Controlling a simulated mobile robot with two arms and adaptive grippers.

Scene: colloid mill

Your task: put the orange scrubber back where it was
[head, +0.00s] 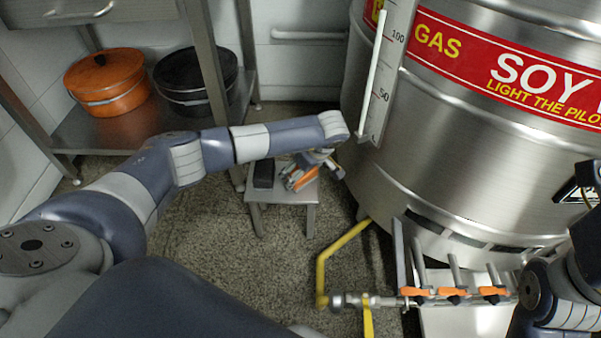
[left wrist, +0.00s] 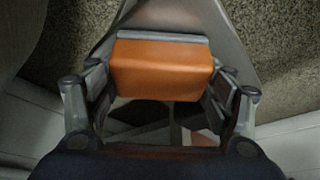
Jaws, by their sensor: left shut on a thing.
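The orange scrubber (left wrist: 160,68) is a block with a grey strip along its far edge. In the left wrist view it sits between the two fingers of my left gripper (left wrist: 160,84), which is shut on it. In the head view the left gripper (head: 312,172) and the scrubber (head: 303,178) are over the right part of a small grey stool (head: 283,194). The gripper partly hides the scrubber, and I cannot tell whether the scrubber touches the stool top. At the right edge of the head view, dark parts of my right arm show; its fingers are not clear.
A black block (head: 264,174) stands on the stool's left part, close to the scrubber. A large steel vessel (head: 450,130) is to the right. A yellow pipe (head: 340,252) and orange-handled valves (head: 453,292) are in front. A shelf holds an orange pot (head: 108,80) and black pot (head: 190,78).

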